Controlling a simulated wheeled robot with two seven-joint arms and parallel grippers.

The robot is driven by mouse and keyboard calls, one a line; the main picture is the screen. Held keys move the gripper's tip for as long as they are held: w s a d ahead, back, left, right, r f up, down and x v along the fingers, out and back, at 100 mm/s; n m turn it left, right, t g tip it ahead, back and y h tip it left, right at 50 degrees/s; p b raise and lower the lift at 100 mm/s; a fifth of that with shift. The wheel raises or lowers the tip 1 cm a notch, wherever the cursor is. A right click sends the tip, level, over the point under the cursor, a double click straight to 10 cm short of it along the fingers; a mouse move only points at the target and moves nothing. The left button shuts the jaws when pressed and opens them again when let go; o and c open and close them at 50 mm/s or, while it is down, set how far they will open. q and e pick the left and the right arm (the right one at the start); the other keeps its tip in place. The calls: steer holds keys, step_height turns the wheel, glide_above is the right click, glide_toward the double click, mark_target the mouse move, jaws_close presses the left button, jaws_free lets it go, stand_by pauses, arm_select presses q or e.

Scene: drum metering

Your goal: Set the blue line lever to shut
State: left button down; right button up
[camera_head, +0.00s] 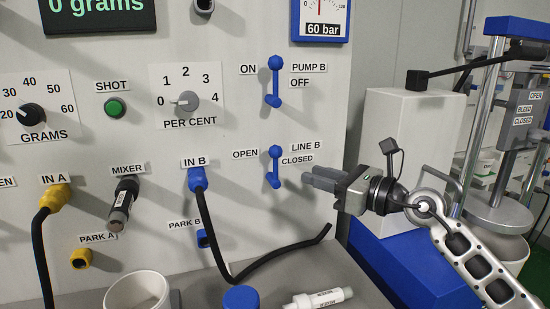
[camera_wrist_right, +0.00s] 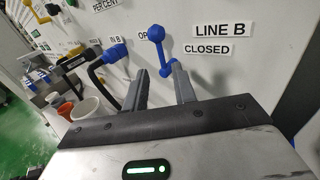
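The blue LINE B lever (camera_head: 275,167) is on the grey panel, between an OPEN label on its left and a CLOSED label on its lower right. It stands roughly vertical, with a round blue knob at its upper end. In the right wrist view the lever (camera_wrist_right: 158,40) is just beyond the fingers, below and left of the LINE B label. My right gripper (camera_head: 308,178) is to the right of the lever, its fingers pointing left at it. The wrist view shows its two fingers (camera_wrist_right: 158,80) apart with nothing held between them. My left gripper is not in view.
The similar PUMP B lever (camera_head: 273,82) is above. The blue IN B plug (camera_head: 197,180) with its black hose is to the left. A white cup (camera_head: 137,291), a blue cap (camera_head: 241,297) and a white tube (camera_head: 318,299) are on the shelf below. A white box (camera_head: 400,135) stands behind my right arm.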

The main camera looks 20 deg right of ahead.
mark_target(276, 179)
steer(key=p+x, duration=0.1)
steer(key=x, duration=1)
jaws_close()
